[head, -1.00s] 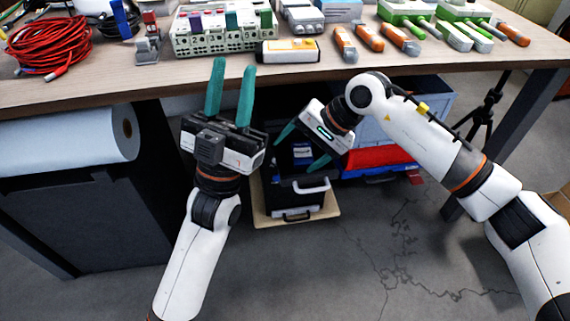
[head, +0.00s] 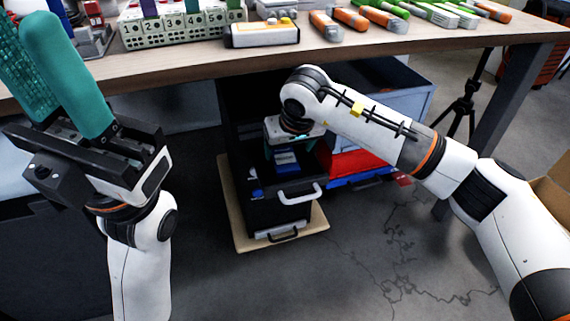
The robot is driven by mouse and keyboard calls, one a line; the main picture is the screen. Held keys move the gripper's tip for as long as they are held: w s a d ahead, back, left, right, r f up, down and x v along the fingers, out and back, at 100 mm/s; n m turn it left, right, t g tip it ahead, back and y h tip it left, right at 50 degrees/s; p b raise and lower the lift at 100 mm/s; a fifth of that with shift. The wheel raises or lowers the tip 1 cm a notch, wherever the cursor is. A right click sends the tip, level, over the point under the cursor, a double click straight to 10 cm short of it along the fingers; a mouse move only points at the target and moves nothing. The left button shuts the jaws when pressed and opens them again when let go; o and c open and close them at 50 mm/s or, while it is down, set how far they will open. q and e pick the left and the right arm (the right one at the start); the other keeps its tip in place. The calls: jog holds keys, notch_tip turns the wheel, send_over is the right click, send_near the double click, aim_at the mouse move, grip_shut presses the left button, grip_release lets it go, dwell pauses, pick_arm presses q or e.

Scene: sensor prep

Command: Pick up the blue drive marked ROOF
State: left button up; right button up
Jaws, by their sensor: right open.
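Blue pieces (head: 286,160) lie inside the open black case (head: 262,203) under the table. A marking ROOF cannot be read on any of them. My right gripper (head: 291,153) points down into the case top, open, its teal fingers on either side of the blue pieces; whether it touches them cannot be told. Its arm hides part of the case. Another blue piece (head: 57,8) shows at the table's upper left, its marking unreadable. My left gripper (head: 50,65) is open and empty, pointing up close to the camera at the left.
The wooden table (head: 200,82) has a numbered white dock (head: 180,29), a yellow-and-white device (head: 262,34) and several orange and green pieces. A grey-blue bin (head: 400,92) and a red box (head: 352,162) stand right of the case. A tripod (head: 463,105) is farther right.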

aim_at(285, 159)
jog(key=b+x, duration=0.1)
jog(key=x, duration=0.3)
jog(key=shift+f+b, duration=0.15)
jog(key=shift+b, duration=0.2)
jog(key=shift+c, duration=0.6)
jog(key=c, duration=1)
